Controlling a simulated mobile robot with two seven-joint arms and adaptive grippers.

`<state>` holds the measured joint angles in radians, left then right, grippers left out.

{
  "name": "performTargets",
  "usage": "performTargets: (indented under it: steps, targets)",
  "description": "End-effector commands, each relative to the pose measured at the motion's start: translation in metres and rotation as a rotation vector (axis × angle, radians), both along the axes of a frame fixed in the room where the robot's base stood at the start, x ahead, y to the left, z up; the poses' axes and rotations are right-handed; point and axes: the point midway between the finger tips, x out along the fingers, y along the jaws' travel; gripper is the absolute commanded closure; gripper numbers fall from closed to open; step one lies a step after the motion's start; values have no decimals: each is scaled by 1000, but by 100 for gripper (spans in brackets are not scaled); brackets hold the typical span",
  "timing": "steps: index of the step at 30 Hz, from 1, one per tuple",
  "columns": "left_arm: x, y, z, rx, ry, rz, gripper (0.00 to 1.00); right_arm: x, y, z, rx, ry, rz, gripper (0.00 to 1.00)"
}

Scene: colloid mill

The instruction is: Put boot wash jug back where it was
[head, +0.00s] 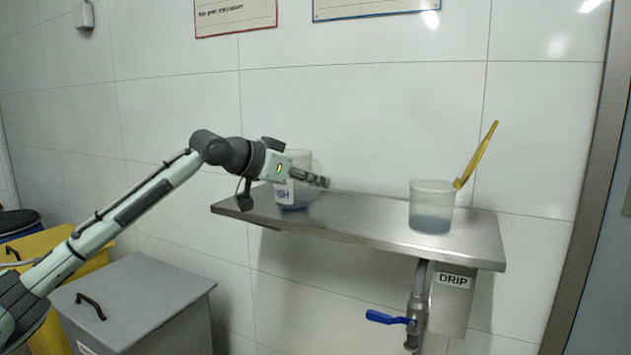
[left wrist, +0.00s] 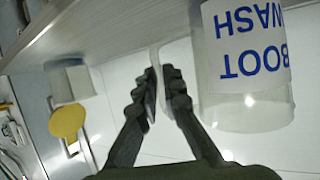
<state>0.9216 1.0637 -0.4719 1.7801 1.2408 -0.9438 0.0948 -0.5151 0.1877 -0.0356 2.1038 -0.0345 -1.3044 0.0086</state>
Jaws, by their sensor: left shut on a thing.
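The boot wash jug (head: 297,199) is a translucent jug with a white label, at the left part of the steel shelf (head: 350,217). It looks upright, with its base at the shelf top; I cannot tell if it touches. My left gripper (head: 312,178) reaches across the jug's front. In the left wrist view the jug (left wrist: 245,108) shows upside down with its BOOT WASH label, and my left gripper (left wrist: 160,76) is shut on its pale handle, beside the body. My right gripper is not in view.
A second translucent jug (head: 431,210) with bluish liquid and a yellow-handled tool (head: 478,152) stands at the shelf's right. The shelf between the jugs is clear. Below are a blue valve lever (head: 387,317) and a DRIP box (head: 453,300). A grey lidded bin (head: 145,290) stands lower left.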

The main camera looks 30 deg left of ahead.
Motion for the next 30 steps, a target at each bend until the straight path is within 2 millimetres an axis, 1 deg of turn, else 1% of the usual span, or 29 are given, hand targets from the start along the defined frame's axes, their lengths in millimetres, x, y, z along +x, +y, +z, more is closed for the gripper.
performTargets:
  steps: [3,4,8,9,18,20,23,26,28,30]
  targets:
    - [0,0,-2,0,-1,0,100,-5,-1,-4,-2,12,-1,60]
    - [0,0,-3,0,0,0,90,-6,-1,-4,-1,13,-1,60]
    - [0,0,-2,0,0,0,74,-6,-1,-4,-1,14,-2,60]
    - [0,0,-2,0,0,0,72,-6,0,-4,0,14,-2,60]
    - [0,0,0,0,-1,0,72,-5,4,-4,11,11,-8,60]
    - [-3,2,1,0,0,1,72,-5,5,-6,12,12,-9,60]
    - [-14,8,5,1,0,3,72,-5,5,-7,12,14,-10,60]
    - [-32,15,13,4,0,3,72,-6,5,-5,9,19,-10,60]
    - [-46,21,18,4,0,4,72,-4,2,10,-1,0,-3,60]
    - [-59,27,23,5,1,5,72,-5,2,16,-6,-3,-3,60]
